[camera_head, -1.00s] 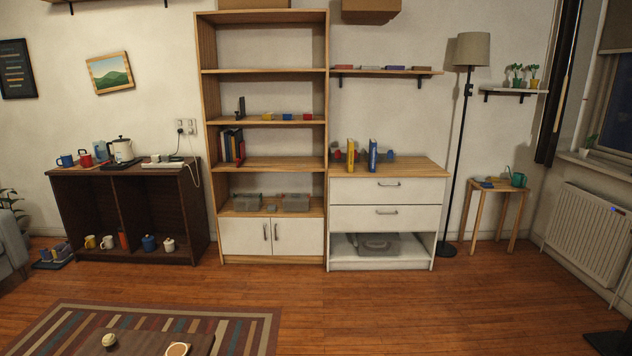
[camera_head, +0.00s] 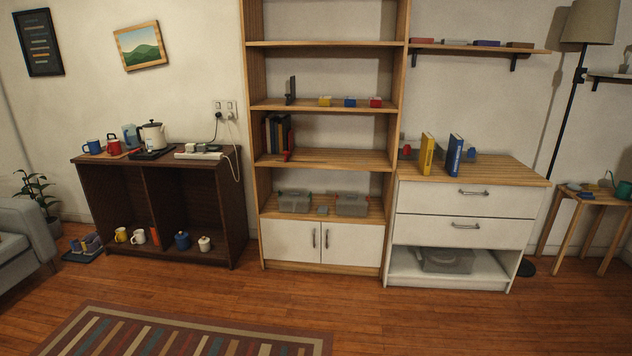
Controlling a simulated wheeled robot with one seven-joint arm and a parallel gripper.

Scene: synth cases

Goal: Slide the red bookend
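A thin red upright piece that looks like the red bookend (camera_head: 289,146) stands on the middle shelf of the tall bookcase (camera_head: 330,160), at the right end of a short row of dark books (camera_head: 275,134). It seems to touch the last book; its foot is too small to make out. The shelf to its right is bare. A dark grey upright piece (camera_head: 290,90) stands on the shelf above. My gripper is not in view.
Small yellow (camera_head: 324,101), blue (camera_head: 350,102) and red (camera_head: 376,102) boxes sit on the shelf above. A white drawer unit (camera_head: 460,213) with two upright books stands right of the bookcase. A striped rug (camera_head: 190,335) lies in front; the wooden floor before the bookcase is clear.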

